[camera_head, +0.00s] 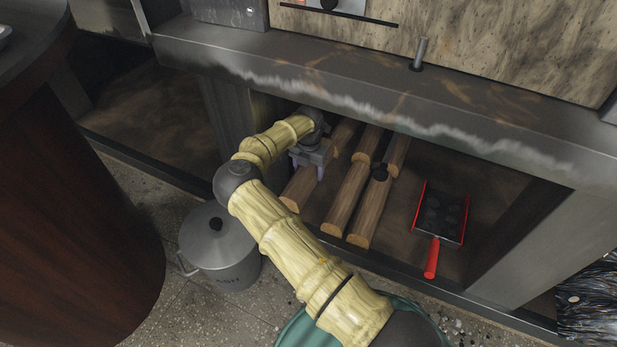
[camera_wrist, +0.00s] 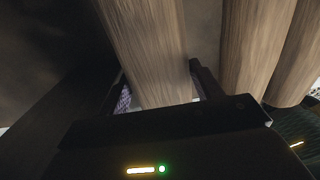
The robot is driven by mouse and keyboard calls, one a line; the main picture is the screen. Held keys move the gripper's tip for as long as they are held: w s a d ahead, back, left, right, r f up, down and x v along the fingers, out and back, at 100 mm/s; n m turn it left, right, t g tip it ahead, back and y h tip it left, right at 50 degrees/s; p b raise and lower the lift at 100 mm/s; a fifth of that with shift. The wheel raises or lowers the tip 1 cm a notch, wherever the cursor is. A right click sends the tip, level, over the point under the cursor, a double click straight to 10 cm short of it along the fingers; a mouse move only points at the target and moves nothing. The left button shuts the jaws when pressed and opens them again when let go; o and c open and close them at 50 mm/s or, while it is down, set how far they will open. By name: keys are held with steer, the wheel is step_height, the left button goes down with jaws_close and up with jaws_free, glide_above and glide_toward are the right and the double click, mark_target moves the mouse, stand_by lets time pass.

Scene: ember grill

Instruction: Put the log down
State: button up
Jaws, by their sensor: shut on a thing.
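The log (camera_head: 299,190) is a light brown wooden cylinder at the left of a row of logs on the low shelf under the grill. My gripper (camera_head: 308,170) reaches in under the counter and is shut on the log from above. In the wrist view the log (camera_wrist: 150,45) runs lengthwise between the two fingers of my gripper (camera_wrist: 160,88), one on each side. The log lies close to the shelf floor; whether it touches it I cannot tell. My gripper and arm hide part of the log in the head view.
A red-edged shovel (camera_head: 440,214) holding dark lumps lies further right. The counter edge (camera_head: 400,115) hangs above. A lidded grey pot (camera_head: 220,255) stands on the floor at left.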

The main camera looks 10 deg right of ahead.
steer(key=shift+f+b, duration=1.8)
steer(key=shift+b, duration=0.05)
steer(key=shift+f, duration=0.55)
steer(key=o, duration=1.7)
steer(key=shift+o, duration=0.2)
steer(key=shift+r, duration=0.1)
step_height(320, 180, up, 13)
steer(key=p, duration=0.9)
